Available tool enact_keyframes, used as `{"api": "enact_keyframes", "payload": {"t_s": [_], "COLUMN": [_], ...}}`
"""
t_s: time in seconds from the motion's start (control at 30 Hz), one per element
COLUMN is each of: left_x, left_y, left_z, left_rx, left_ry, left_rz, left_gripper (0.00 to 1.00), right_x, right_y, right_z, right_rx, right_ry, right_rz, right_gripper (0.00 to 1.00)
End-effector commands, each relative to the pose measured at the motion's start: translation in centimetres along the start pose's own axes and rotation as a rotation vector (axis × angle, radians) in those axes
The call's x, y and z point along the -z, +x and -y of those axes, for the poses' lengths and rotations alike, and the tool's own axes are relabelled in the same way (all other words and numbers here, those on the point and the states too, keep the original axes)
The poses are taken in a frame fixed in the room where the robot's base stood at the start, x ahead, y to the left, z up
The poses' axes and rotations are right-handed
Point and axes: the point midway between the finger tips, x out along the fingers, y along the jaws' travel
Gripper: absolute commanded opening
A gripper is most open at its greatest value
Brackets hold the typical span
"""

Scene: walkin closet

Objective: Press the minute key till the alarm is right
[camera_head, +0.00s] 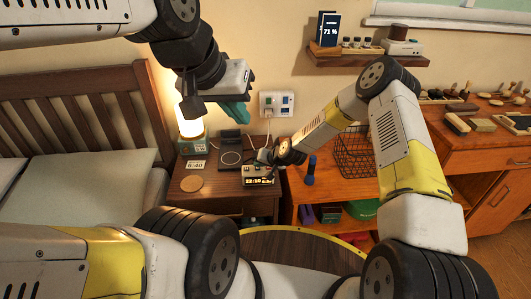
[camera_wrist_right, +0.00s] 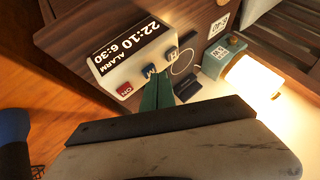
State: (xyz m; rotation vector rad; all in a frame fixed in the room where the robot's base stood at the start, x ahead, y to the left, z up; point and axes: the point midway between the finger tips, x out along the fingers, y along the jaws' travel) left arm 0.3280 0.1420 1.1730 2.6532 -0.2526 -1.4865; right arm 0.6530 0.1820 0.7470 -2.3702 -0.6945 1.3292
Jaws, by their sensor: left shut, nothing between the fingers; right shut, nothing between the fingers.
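The alarm clock (camera_head: 259,175) stands on the nightstand's front right. In the right wrist view the clock (camera_wrist_right: 130,55) appears turned over, its display (camera_wrist_right: 127,43) reading 22:10 and ALARM 6:30. In the head view the right gripper (camera_head: 265,156) is above the clock. A card (camera_head: 195,164) reads 6:40. My left gripper (camera_head: 236,112) is shut and empty, raised above the nightstand.
The nightstand (camera_head: 215,193) also holds a lit lamp (camera_head: 190,127), a round coaster (camera_head: 191,184) and a dark charging pad (camera_head: 229,157). A wall socket (camera_head: 277,103) is behind. A blue dumbbell-like object (camera_head: 311,170) and wire basket (camera_head: 354,152) stand to the right.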

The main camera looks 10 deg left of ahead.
Motion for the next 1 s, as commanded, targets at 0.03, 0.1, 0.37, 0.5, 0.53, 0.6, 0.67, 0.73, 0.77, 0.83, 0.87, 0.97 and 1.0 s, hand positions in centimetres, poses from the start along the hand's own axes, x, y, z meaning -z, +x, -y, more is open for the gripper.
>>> {"api": "enact_keyframes", "payload": {"t_s": [0.03,0.1,0.37,0.5,0.53,0.6,0.67,0.73,0.77,0.83,0.87,0.97,1.0], "left_x": [0.0,0.0,0.0,0.0,0.0,0.0,0.0,0.0,0.0,0.0,0.0,0.0,0.0], "left_y": [0.0,0.0,0.0,0.0,0.0,0.0,0.0,0.0,0.0,0.0,0.0,0.0,0.0], "left_z": [0.0,0.0,0.0,0.0,0.0,0.0,0.0,0.0,0.0,0.0,0.0,0.0,0.0], "left_rx": [0.0,0.0,0.0,0.0,0.0,0.0,0.0,0.0,0.0,0.0,0.0,0.0,0.0], "left_ry": [0.0,0.0,0.0,0.0,0.0,0.0,0.0,0.0,0.0,0.0,0.0,0.0,0.0], "left_rz": [0.0,0.0,0.0,0.0,0.0,0.0,0.0,0.0,0.0,0.0,0.0,0.0,0.0], "left_gripper": [0.0,0.0,0.0,0.0,0.0,0.0,0.0,0.0,0.0,0.0,0.0,0.0,0.0], "right_x": [-0.03,-0.06,-0.22,-0.26,-0.27,-0.28,-0.29,-0.28,-0.26,-0.16,-0.11,0.1,0.23], "right_y": [0.05,0.11,0.32,0.38,0.38,0.37,0.37,0.35,0.31,0.17,0.09,-0.28,-0.45], "right_z": [-0.06,-0.1,-0.27,-0.31,-0.31,-0.31,-0.32,-0.29,-0.26,-0.16,-0.09,0.17,0.29], "right_rx": [0.0,0.0,-0.001,-0.001,-0.001,-0.001,-0.001,-0.001,-0.001,0.0,0.0,0.0,0.0], "right_ry": [0.0,0.0,0.0,0.0,0.0,0.0,0.0,0.0,0.0,0.0,0.0,0.0,0.0], "right_rz": [0.0,0.0,0.0,0.0,0.0,0.0,0.0,0.0,0.001,0.001,0.001,0.002,0.001], "right_gripper": [0.0,0.0,0.0,0.0,0.0,0.0,0.0,0.0,0.0,0.0,0.0,0.0,0.0]}}
